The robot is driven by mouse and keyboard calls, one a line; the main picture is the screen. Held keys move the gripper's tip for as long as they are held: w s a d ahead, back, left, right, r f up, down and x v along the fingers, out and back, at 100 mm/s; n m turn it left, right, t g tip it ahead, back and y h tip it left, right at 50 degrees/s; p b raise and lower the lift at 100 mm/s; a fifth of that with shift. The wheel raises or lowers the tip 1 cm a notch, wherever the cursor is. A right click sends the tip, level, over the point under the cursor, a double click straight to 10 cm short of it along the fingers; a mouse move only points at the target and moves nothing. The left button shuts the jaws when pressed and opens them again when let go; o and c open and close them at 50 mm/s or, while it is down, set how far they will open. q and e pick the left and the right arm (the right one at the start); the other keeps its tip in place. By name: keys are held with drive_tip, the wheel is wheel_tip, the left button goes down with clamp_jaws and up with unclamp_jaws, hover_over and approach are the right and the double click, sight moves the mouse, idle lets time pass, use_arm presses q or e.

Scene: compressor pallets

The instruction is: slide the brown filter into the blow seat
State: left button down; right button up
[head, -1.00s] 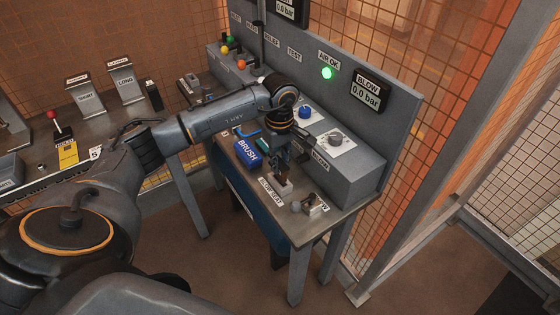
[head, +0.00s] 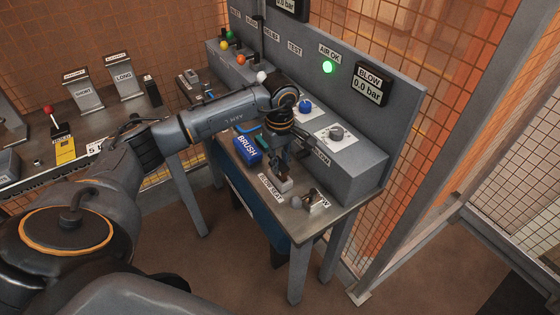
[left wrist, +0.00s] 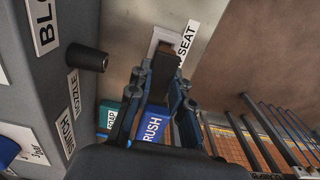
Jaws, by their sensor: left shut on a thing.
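The blow seat (head: 285,185) is a small light grey block near the front of the bench, behind its BLOW SEAT label. My left gripper (head: 281,167) is right above it, pointing down. The left wrist view shows its two fingers (left wrist: 163,70) closed around the brown filter (left wrist: 168,49). The filter's far end is at the pale blow seat (left wrist: 161,36). I cannot tell how deep it sits in the seat. In the head view the filter is small and mostly hidden by the fingers. My right gripper is not in view.
A blue BRUSH box (head: 247,150) stands left of the gripper. A dark nozzle (left wrist: 88,58) sticks out from the grey console close by. A small metal fixture (head: 316,200) is at the bench's front corner. The BLOW display (head: 369,84) reads 0.0 bar, and the AIR OK lamp (head: 327,67) is green.

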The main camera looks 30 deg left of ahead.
sight(280, 164)
use_arm(q)
drive_tip(key=shift+f+b, duration=0.8)
drive_tip(key=shift+f, duration=0.2)
drive_tip(key=c, duration=1.1)
unclamp_jaws()
drive_tip(key=shift+c, duration=0.2)
drive_tip(key=shift+r, duration=0.15)
wheel_tip(280, 164, up, 12)
